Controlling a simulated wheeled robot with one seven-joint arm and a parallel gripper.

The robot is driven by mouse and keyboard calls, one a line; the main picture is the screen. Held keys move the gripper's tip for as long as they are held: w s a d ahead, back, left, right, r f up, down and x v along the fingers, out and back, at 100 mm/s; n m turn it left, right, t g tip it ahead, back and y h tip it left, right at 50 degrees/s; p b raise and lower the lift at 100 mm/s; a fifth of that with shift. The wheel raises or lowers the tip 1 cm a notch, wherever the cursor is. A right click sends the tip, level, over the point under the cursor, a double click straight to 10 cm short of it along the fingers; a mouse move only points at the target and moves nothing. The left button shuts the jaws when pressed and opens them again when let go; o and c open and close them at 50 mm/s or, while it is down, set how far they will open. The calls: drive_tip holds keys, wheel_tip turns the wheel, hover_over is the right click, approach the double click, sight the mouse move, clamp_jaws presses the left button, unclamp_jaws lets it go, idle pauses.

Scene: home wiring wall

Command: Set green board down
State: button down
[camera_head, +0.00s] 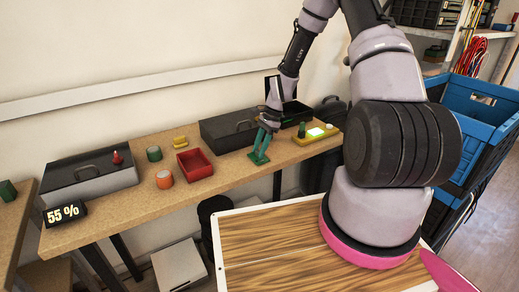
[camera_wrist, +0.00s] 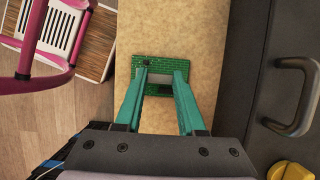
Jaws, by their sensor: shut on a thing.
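The green board (camera_wrist: 159,62) is a small circuit board with a pale part at its middle. My gripper (camera_wrist: 162,77) has its teal fingers on the board in the wrist view, and they are shut on it. In the head view the green board (camera_head: 259,158) is low at the workbench's front edge, below my gripper (camera_head: 264,144). I cannot tell whether the board touches the bench top. The fingers hide a little of it.
The workbench (camera_head: 225,172) holds a red tray (camera_head: 194,165), green and orange spools, a yellow item (camera_head: 180,141) and a dark toolbox (camera_head: 225,128) behind the board. A yellow-based device (camera_head: 318,133) stands to the right. Blue crates (camera_head: 480,100) stand farther right.

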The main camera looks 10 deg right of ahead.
drive_tip(key=c, duration=0.5)
unclamp_jaws()
drive_tip(key=shift+f, duration=0.1)
drive_tip(key=s+d+r+n+t+h, duration=0.1)
drive_tip(key=d+r, duration=0.1)
drive_tip(key=r, duration=1)
drive_tip(key=d+r+n+t, duration=0.1)
drive_tip(key=d+r+n, duration=0.15)
drive_tip(key=r, duration=0.85)
drive_tip(key=s+d+r+n+t+h, duration=0.1)
drive_tip(key=s+r+n+t, duration=0.5)
drive_tip(key=s+r, duration=1.4)
drive_tip(key=shift+s+r+n+t, duration=0.25)
drive_tip(key=shift+s+n+t, duration=0.1)
drive_tip(key=shift+s, duration=0.55)
